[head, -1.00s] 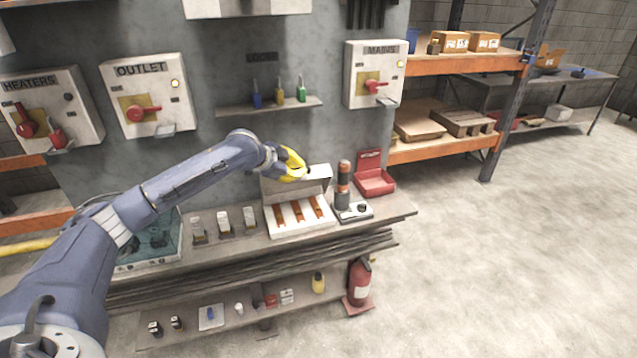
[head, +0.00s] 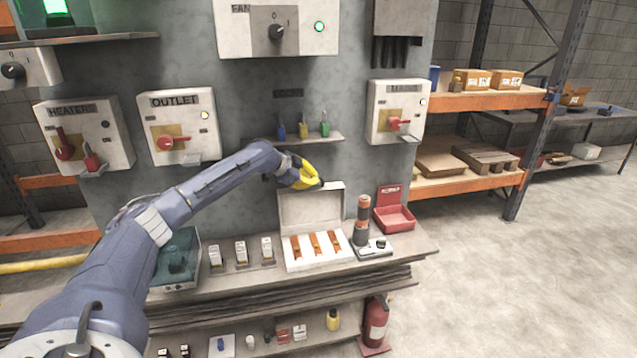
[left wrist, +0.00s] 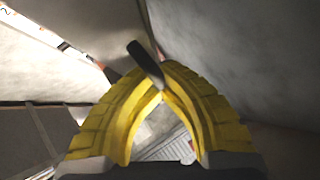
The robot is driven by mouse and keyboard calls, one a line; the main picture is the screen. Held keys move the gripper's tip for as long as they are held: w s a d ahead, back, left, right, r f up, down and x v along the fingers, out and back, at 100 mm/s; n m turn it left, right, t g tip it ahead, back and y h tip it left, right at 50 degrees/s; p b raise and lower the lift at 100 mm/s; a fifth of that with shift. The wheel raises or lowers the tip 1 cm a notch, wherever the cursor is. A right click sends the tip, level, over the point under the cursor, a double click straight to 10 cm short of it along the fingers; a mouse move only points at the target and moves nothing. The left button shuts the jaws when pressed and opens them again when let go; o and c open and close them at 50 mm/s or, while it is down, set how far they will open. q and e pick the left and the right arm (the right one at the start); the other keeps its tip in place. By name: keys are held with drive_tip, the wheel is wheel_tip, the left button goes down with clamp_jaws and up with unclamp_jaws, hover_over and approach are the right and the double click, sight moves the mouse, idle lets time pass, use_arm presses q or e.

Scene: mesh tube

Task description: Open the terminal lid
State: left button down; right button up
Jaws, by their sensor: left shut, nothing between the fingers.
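The terminal box (head: 317,263) is a white case on the bench with three copper-orange strips inside. Its white lid (head: 311,207) stands up at the back of the box, roughly upright, with the strips uncovered. My left gripper (head: 316,184), with yellow fingers, is at the top edge of the lid. I cannot tell whether it touches the lid. In the left wrist view the fingers (left wrist: 160,85) are shut with nothing held between them. A dark, narrow piece shows at their tips. My right gripper is in neither view.
A dark cylinder with an orange band (head: 362,217) stands just right of the box, with a red open tray (head: 394,218) behind it. Several small switches (head: 241,252) stand left of the box. A shelf with locks (head: 300,139) juts from the panel above.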

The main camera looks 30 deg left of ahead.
use_arm(q)
drive_tip(key=shift+a+f, duration=0.15)
drive_tip(key=shift+f, duration=0.05)
drive_tip(key=c, duration=1.5)
unclamp_jaws()
drive_tip(key=shift+s+f, duration=0.1)
drive_tip(key=v, duration=1.2)
drive_tip(key=shift+r, duration=0.45)
drive_tip(key=shift+o, duration=0.5)
